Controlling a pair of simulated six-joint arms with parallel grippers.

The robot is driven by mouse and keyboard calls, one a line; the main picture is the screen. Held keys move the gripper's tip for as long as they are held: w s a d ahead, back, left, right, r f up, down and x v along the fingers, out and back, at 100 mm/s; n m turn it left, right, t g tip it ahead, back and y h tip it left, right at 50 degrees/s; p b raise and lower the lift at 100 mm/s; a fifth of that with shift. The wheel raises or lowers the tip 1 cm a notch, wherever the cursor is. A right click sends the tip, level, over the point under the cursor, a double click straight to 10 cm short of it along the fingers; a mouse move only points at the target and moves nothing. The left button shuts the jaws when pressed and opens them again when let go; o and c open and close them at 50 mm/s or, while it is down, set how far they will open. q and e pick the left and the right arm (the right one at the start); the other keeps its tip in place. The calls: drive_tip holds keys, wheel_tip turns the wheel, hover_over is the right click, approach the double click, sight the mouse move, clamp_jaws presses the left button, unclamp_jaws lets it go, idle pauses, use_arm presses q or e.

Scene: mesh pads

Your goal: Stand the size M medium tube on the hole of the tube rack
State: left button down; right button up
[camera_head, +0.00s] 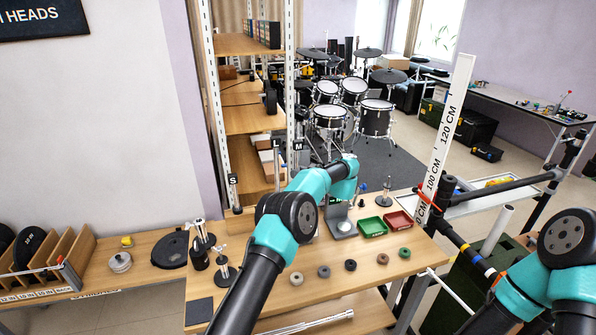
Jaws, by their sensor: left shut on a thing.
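The size M medium tube (298,147) is dark, upright, and has a white M label. It shows at the back of the wooden table, just left of my left wrist, and its lower part is hidden behind my arm. My left gripper (327,160) is shut, level with the upper part of this tube. Its fingers and the exact grasp are mostly hidden by my wrist. A tube marked L (276,143) stands just left of it, and a tube marked S (232,179) is further left. The tube rack cannot be made out clearly. My right gripper is out of view.
A green tray (372,227) and a red tray (398,219) lie right of my left arm. Several small rings lie along the front of the table (375,285). Dark stands (200,250) are at the left. A tall measuring board (445,135) rises at the right edge.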

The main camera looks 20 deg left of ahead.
use_arm(q)
drive_tip(key=shift+f, duration=0.35)
drive_tip(key=c, duration=1)
unclamp_jaws()
drive_tip(key=shift+o, duration=0.2)
